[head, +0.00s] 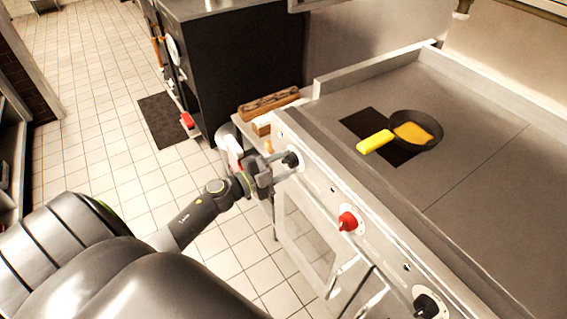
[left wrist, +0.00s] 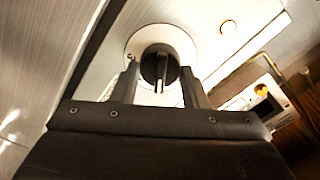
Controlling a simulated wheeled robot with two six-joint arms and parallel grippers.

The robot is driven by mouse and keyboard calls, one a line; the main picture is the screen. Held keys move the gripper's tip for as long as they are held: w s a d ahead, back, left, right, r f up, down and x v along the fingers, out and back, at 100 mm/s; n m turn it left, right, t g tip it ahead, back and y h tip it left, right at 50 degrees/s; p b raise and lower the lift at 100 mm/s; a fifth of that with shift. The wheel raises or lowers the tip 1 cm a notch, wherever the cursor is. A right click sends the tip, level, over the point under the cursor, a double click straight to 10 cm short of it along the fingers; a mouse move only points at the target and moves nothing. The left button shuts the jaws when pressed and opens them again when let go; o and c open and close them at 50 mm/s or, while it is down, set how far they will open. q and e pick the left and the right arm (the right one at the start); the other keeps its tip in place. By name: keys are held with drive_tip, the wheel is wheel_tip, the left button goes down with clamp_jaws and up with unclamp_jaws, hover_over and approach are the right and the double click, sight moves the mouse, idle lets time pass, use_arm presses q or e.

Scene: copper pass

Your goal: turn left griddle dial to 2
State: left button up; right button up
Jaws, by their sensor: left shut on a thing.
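The left griddle dial (head: 291,158) is a black knob on the steel front panel of the griddle, at the panel's far left end. In the left wrist view the dial (left wrist: 159,62) shows as a round black knob with a raised grip bar, on a pale round plate. My left gripper (head: 280,167) is at this dial, and its two fingers (left wrist: 160,82) stand on either side of the grip bar, shut on it. The dial's numbers are not readable. My right gripper is not in view.
A red dial (head: 348,221) and another black dial (head: 427,304) sit farther right on the panel. A black pan (head: 428,122) with a yellow handle holds yellow food on the griddle top (head: 470,160). Wooden blocks (head: 268,103) lie left of the griddle. Tiled floor is open at left.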

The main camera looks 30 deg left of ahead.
use_arm(q)
drive_tip(key=shift+f+m+b, duration=0.2)
drive_tip(key=shift+m+b, duration=0.65)
drive_tip(key=shift+m, duration=3.45)
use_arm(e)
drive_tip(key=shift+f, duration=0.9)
use_arm(q)
drive_tip(key=o, duration=1)
drive_tip(key=shift+c, duration=0.2)
drive_tip(key=b+v, duration=0.2)
drive_tip(key=v, duration=1.5)
drive_tip(key=shift+s, duration=0.25)
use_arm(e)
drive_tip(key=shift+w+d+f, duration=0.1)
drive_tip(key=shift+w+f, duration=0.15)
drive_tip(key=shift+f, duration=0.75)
